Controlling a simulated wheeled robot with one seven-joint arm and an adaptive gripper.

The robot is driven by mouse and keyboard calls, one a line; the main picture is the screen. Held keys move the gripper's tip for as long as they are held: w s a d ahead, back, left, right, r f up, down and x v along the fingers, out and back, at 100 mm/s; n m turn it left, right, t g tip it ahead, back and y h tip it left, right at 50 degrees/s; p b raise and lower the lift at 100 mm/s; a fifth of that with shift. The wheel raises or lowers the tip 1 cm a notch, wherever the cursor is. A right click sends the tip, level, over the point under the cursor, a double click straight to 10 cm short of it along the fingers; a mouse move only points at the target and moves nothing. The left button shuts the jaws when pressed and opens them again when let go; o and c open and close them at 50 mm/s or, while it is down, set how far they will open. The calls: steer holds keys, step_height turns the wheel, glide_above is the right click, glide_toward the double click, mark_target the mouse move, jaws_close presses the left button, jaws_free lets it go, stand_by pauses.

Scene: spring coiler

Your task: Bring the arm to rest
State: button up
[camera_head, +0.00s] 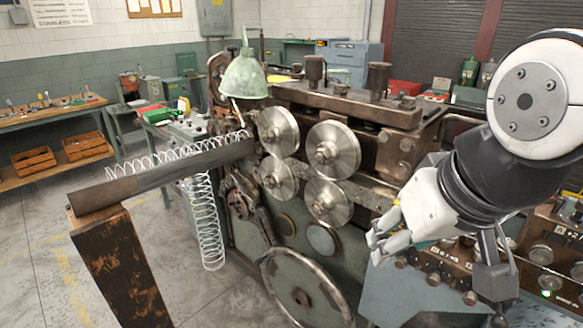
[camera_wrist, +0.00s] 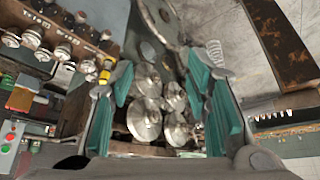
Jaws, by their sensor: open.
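My gripper (camera_head: 381,241) is in front of the right side of the spring coiler (camera_head: 405,120), with white fingers pointing left. In the wrist view my gripper (camera_wrist: 165,80) shows two teal-padded fingers spread apart, with nothing between them but the machine beyond. The coiler has several round steel rollers (camera_head: 333,150) on its front, and they also show between the fingers in the wrist view (camera_wrist: 145,120). The arm is bent at the right of the head view. I cannot tell the exact gap between gripper and machine.
A coiled wire spring (camera_head: 207,225) hangs below a dark trough (camera_head: 150,180) on a rusty post (camera_head: 118,265). A control panel (camera_head: 545,255) with knobs stands at the lower right, close to the arm. A green lamp (camera_head: 245,75) rises above the coiler. Floor is open at left.

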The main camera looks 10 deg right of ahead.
steer(key=shift+s+a, duration=0.35)
steer(key=shift+s, duration=0.3)
steer(key=shift+f, duration=0.1)
steer(key=shift+w+f+b, duration=0.65)
steer(key=shift+w+b, duration=0.1)
